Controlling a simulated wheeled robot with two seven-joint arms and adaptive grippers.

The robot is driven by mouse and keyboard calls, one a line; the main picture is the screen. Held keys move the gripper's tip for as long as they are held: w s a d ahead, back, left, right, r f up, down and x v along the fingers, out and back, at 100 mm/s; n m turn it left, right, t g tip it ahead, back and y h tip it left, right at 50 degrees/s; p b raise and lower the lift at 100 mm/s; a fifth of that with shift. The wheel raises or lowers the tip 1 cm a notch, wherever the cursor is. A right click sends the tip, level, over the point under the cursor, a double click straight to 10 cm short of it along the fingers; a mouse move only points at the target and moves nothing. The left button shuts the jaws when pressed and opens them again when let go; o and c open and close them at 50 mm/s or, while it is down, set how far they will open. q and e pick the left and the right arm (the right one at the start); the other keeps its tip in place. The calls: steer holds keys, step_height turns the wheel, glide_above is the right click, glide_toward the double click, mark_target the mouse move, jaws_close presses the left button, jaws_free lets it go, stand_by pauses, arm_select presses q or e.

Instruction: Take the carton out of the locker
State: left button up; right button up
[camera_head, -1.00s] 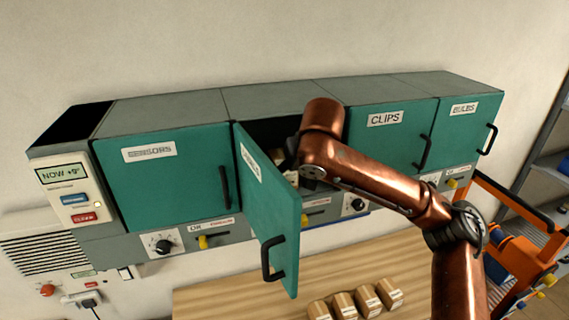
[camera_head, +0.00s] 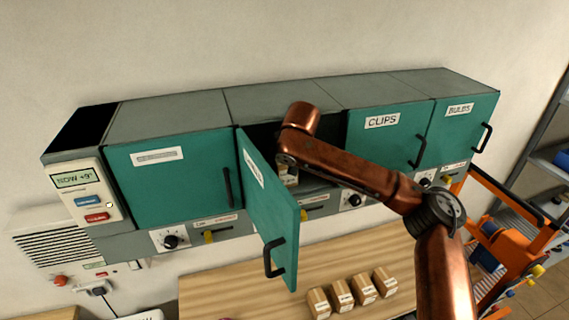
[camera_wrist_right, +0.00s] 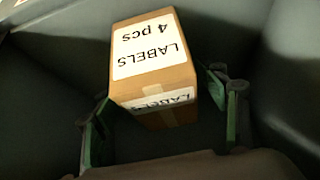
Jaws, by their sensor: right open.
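The open locker (camera_head: 262,134) is the second from the left, its teal door (camera_head: 270,212) swung out toward me. My right arm reaches into it, and its gripper is hidden there in the head view. In the right wrist view a brown carton (camera_wrist_right: 183,80) with white "LABELS 4 pcs" labels stands inside the grey locker. My right gripper (camera_wrist_right: 160,115) is open, with one green-edged finger on each side of the carton's near end. Whether the fingers touch it I cannot tell. My left gripper is not in view.
Closed teal doors flank the open locker: one at the left (camera_head: 170,185), CLIPS (camera_head: 385,140) and BULBS (camera_head: 462,130) at the right. Several small cartons (camera_head: 342,296) stand on the wooden table (camera_head: 230,292) below. An orange cart (camera_head: 515,250) stands at the right.

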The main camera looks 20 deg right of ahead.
steer(key=shift+a+f, duration=0.1)
steer(key=c, duration=1.6)
steer(key=shift+w, duration=0.1)
